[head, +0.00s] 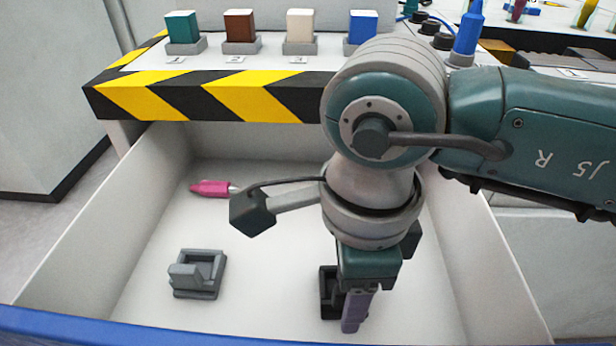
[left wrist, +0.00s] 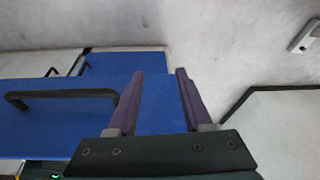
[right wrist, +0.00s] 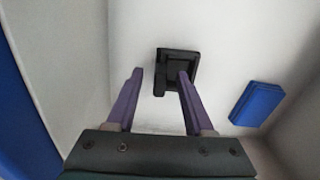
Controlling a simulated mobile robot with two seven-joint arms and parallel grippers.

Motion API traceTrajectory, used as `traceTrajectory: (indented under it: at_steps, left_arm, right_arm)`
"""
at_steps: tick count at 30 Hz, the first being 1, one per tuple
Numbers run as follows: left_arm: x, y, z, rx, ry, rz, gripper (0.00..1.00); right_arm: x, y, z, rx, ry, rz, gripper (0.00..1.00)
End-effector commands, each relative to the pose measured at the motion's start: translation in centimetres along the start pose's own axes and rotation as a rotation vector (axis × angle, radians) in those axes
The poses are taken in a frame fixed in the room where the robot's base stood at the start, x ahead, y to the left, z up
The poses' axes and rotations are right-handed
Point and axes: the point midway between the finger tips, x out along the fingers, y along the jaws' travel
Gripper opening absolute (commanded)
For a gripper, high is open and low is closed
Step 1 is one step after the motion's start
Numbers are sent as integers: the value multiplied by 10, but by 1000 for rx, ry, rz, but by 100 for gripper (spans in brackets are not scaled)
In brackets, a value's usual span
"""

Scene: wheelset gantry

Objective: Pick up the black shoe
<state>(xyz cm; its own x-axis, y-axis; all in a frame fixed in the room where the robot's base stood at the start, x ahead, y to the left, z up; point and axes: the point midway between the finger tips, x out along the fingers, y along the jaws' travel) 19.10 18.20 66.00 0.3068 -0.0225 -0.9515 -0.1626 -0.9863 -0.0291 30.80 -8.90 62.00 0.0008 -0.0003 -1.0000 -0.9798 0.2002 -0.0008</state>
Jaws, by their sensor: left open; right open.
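The black shoe (right wrist: 177,58) is a small dark open-framed block on the drawer floor. In the head view the black shoe (head: 327,293) is partly hidden by my right gripper. My right gripper (head: 354,312) points down into the drawer beside it. In the right wrist view my right gripper (right wrist: 160,73) is open and empty. Its right fingertip overlaps the shoe and its left fingertip lies left of it; whether it touches cannot be told. My left gripper (left wrist: 159,74) is open and empty, in front of a blue panel with a black handle, and outside the head view.
The white drawer (head: 85,240) has high side walls and a blue front edge. Inside lie a grey shoe (head: 197,274), a pink-tipped tool (head: 210,188) and a blue block (right wrist: 257,104). A striped table edge (head: 180,95) with several coloured blocks overhangs the back.

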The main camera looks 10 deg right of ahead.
Motion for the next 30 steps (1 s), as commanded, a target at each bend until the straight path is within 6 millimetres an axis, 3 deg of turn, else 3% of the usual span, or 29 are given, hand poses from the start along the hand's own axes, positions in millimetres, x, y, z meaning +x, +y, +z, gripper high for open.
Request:
traceTrajectory:
  at_steps: [2,15,30]
  left_arm:
    - [0,-1,0,2,-1,-2,50]
    - [0,-2,1,9,-2,-7,50]
    - [0,-2,1,5,-2,-4,50]
  right_arm:
    - [0,0,0,0,0,0,50]
    - [-1,0,0,0,0,0,1]
    - [-1,0,0,0,0,0,0]
